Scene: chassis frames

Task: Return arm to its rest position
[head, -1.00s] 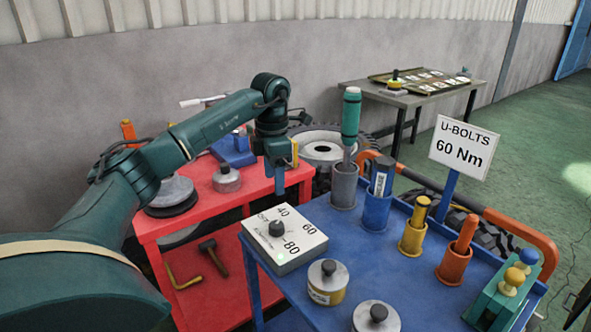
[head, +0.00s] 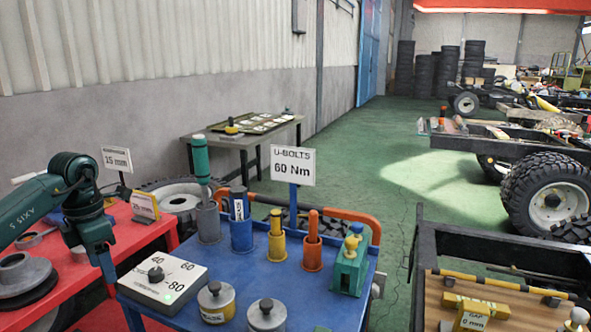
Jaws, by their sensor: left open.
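My left arm comes in from the left edge, dark green, bent down at the wrist. Its gripper (head: 106,268) points downward over the gap between the red cart (head: 140,232) and the blue cart (head: 245,268), just left of the white dial box. It is open and I see nothing held in it. Its fingertips are small and partly lost against the red cart. My right gripper is not in view.
The white dial box (head: 185,274) and lidded tins (head: 216,302) stand on the blue cart's near side. Behind them are coloured holders with tools (head: 241,230) and the 60 Nm sign (head: 294,167). A chassis frame (head: 500,255) stands right. Green floor (head: 400,170) is clear beyond.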

